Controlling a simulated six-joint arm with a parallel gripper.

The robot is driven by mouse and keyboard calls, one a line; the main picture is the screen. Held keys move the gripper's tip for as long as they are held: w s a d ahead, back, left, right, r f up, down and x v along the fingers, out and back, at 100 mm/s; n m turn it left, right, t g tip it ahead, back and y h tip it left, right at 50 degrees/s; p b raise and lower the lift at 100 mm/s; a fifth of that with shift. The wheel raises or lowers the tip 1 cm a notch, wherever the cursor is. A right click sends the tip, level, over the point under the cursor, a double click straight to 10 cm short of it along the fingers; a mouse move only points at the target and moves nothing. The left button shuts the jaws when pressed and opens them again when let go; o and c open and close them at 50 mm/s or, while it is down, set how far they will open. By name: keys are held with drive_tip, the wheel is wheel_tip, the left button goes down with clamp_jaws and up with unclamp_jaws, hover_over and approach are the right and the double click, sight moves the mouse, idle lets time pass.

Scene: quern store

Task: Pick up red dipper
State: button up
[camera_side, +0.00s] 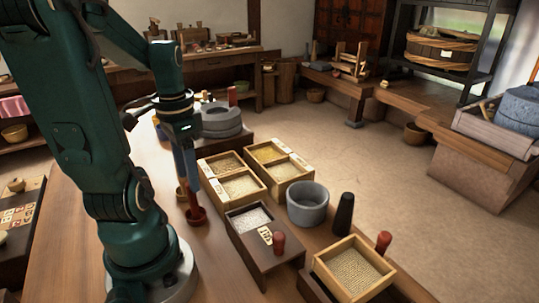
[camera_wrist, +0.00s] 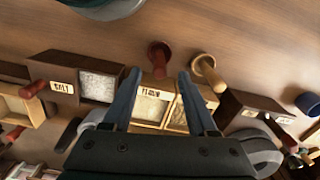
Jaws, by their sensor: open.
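The red dipper (camera_side: 197,217) stands on the wooden table just right of my arm's base, cup down and handle upward. In the wrist view the red dipper (camera_wrist: 158,49) shows at the top middle, its handle coming toward the camera. My gripper (camera_side: 185,176) is open, pointing down, with blue fingers around or close beside the upper handle; contact cannot be told. In the wrist view the handle end lies between the fingertips of my gripper (camera_wrist: 158,73). Nothing is held.
A tan dipper (camera_wrist: 206,66) stands close beside the red one. Grain boxes (camera_side: 225,163), a salt box (camera_side: 245,240) with a red knob, a grey stone bowl (camera_side: 307,205) and a black pestle (camera_side: 343,213) stand to the right. Quern stones (camera_side: 222,122) are behind. The table's front is bare.

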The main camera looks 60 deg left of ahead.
sight(193, 202)
drive_tip(key=shift+f, duration=1.9)
clamp_jaws()
